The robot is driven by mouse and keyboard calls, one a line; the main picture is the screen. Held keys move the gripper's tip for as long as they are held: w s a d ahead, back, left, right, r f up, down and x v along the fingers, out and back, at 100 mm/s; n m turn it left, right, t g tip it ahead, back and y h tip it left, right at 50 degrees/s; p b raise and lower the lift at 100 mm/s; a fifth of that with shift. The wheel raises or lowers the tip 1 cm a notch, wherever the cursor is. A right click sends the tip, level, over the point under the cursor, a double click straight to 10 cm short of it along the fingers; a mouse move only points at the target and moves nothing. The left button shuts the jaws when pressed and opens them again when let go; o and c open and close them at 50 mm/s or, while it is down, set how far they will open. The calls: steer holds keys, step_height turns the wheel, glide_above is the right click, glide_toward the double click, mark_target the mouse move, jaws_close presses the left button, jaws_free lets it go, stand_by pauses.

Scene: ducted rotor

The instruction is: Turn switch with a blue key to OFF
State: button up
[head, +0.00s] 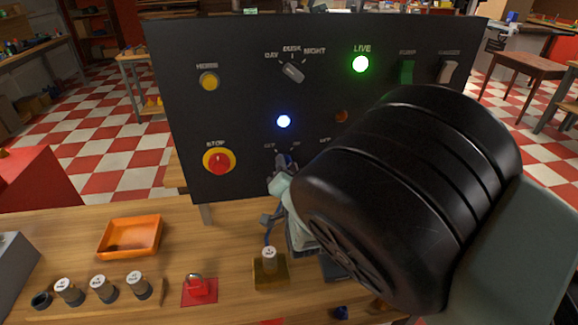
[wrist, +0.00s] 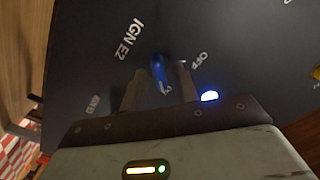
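The blue key (wrist: 158,72) sits in a switch on the dark panel, under the label IGN E2, in the wrist view. An OFF label (wrist: 200,61) is on one side of it and another small label (wrist: 93,103) on the other. Which label the key points to is hard to tell. My gripper (wrist: 160,88) has one finger on each side of the key, with visible gaps, so it looks open around it. In the head view my gripper (head: 281,182) is at the panel's lower middle, mostly hidden by my arm, which also covers the panel's lower right.
A lit blue lamp (head: 283,121) is just above the switch. The panel also has a red STOP button (head: 219,162), a yellow button (head: 209,82), a rotary knob (head: 292,72) and a green lamp (head: 360,64). An orange tray (head: 131,237) and a red padlock (head: 196,286) are on the bench.

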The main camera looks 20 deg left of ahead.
jaws_close()
steer(key=shift+f+n+b, duration=0.15)
steer(key=shift+n+b, duration=0.25)
steer(key=shift+b, duration=0.2)
steer(key=n+b, duration=0.4)
steer(key=n, duration=0.3)
steer(key=n+b, duration=0.4)
steer(key=n, duration=0.4)
steer(key=shift+s+a+b, duration=0.15)
steer(key=shift+a+b, duration=0.05)
steer(key=shift+b, duration=0.2)
steer(key=shift+o, duration=1)
jaws_free()
